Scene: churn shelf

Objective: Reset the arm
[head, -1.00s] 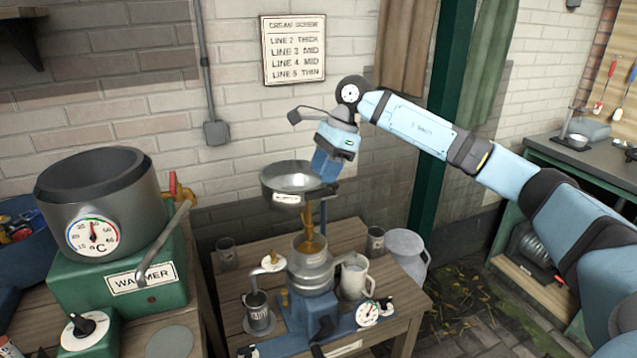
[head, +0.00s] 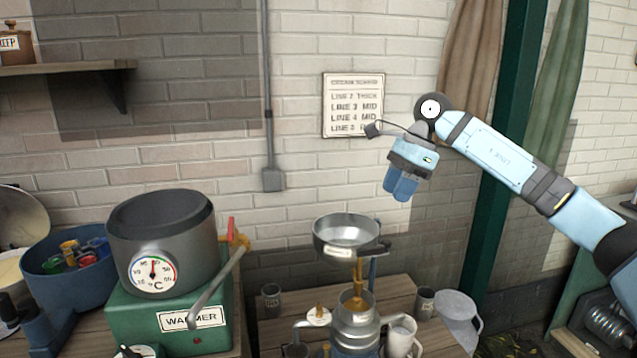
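My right gripper (head: 401,188) hangs in the air in front of the brick wall, fingers pointing down. It is up and to the right of the metal supply bowl (head: 346,232) and apart from it. Its two blue fingers look close together, with nothing seen between them, but the gap is too small to judge. My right arm comes in from the right edge. My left gripper is not in view.
The separator (head: 357,319) stands on a wooden table under the bowl, with mugs around it. A green warmer (head: 130,314) with a grey pot (head: 160,225) stands at left, beside a blue tub (head: 62,283). A green post (head: 492,190) rises behind my arm.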

